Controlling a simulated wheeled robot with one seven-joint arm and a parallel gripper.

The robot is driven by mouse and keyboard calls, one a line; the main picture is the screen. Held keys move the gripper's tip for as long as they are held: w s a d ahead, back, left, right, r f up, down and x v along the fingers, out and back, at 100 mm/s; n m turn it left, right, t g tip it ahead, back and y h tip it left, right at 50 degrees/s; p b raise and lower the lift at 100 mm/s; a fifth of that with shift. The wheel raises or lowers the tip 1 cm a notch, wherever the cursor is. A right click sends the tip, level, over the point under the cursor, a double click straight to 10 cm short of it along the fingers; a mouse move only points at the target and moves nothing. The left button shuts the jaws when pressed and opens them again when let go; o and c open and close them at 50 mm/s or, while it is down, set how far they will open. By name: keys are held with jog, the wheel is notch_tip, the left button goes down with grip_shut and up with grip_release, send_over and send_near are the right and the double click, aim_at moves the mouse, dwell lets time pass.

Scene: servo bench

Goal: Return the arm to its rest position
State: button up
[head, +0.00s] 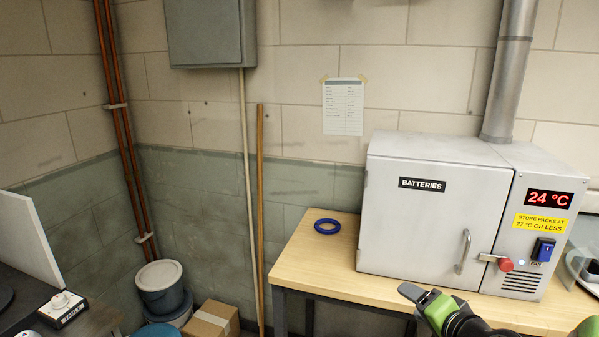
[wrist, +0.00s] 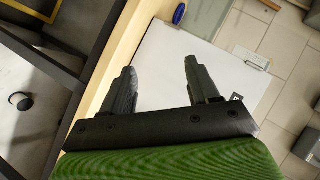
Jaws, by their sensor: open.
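My gripper (head: 413,292) shows at the bottom right of the head view, with my green and black wrist behind it. It is in front of the bench and below the cabinet door. In the wrist view my gripper (wrist: 160,66) has its two dark fingers well apart, with nothing between them. A pale flat surface lies beyond the fingers there. My arm reaches in from the lower right; most of it is out of the head view.
A grey BATTERIES cabinet (head: 418,222) stands shut on the wooden bench (head: 315,262), its display reading 24 °C. A red-ended latch (head: 504,264) is beside its handle. A blue ring (head: 327,226) lies left of it. Buckets (head: 160,283) and a cardboard box (head: 212,320) stand left of the bench.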

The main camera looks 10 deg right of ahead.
jog(key=s+a+r+n+g+y+p, duration=0.1)
jog(key=s+a+r+n+g+p, duration=0.25)
jog(key=a, duration=0.55)
jog(key=s+a+r+n+g+p, duration=0.1)
jog(key=s+a+n+g, duration=0.1)
jog(key=s+a+n, duration=0.35)
jog(key=s+a+r+n+g+h+p, duration=0.1)
jog(key=s+a+r+n+g+p, duration=0.1)
jog(key=s, duration=0.8)
notch_tip(320, 180, up, 2)
jog(key=shift+s+a+r+n, duration=0.2)
jog(key=shift+a+n, duration=0.3)
jog(key=shift+a, duration=0.65)
jog(key=shift+s, duration=0.1)
